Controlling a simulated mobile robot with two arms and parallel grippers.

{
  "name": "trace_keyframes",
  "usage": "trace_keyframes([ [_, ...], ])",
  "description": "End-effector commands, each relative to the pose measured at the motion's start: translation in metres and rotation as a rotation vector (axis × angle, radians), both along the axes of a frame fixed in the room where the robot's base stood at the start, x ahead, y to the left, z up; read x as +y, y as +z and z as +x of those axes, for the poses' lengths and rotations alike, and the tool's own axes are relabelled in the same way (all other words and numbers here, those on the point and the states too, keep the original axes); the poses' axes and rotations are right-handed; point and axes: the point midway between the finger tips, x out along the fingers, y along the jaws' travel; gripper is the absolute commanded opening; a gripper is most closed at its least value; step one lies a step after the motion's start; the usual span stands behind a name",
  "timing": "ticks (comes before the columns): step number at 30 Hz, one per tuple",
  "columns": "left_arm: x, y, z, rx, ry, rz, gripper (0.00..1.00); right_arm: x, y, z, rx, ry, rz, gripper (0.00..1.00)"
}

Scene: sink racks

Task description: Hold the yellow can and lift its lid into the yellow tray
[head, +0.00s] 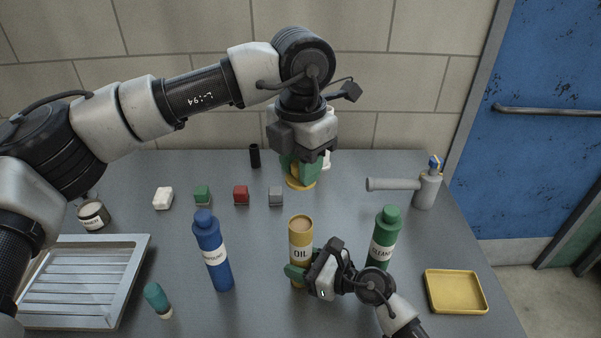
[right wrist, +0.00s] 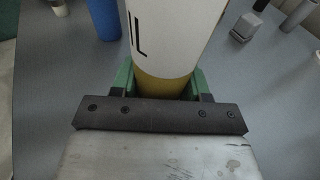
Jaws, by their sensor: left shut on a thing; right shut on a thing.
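The yellow can (head: 301,236), labelled OIL, stands upright on the table; its top shows a tan round face inside a yellow rim. My right gripper (head: 298,274) is shut around its lower part, and the can also shows between the green fingers in the right wrist view (right wrist: 165,85). My left gripper (head: 300,172) is shut on the yellow lid (head: 301,185), a flat disc held up behind and above the can, apart from it. The yellow tray (head: 455,291) lies empty at the table's front right.
A green bottle (head: 386,225) stands just right of the can, and a blue bottle (head: 211,250) stands to its left. A grey torch-like tool (head: 426,190) is at the back right. Small blocks (head: 241,195) line the back. A metal rack (head: 140,245) is at the left.

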Motion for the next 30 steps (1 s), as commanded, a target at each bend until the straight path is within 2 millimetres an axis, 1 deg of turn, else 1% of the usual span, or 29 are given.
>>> trace_keyframes([
  [3,0.0,0.0,0.0,0.0,0.0,0.0,0.03,0.0,0.0,0.0,0.0,0.0,-0.001,0.25],
  [4,0.0,0.0,0.0,0.0,0.0,0.0,0.03,0.0,0.0,0.0,0.0,0.0,-0.001,0.49],
  [9,0.0,0.0,0.0,0.0,0.0,0.0,0.03,0.0,0.0,0.0,0.0,0.0,-0.001,0.75],
  [17,0.0,-0.001,0.0,0.0,0.0,0.0,0.03,0.0,0.0,0.0,0.0,0.0,-0.001,0.75],
  [20,0.0,-0.001,0.0,0.0,0.0,0.0,0.03,-0.005,0.001,-0.002,-0.001,-0.001,-0.001,0.75],
  [23,0.0,-0.001,0.0,0.0,0.0,0.0,0.03,-0.016,0.003,-0.008,0.0,-0.002,-0.002,0.75],
  [30,0.0,-0.001,0.0,0.0,0.0,0.0,0.03,-0.06,0.012,-0.033,0.002,0.0,-0.005,0.75],
])
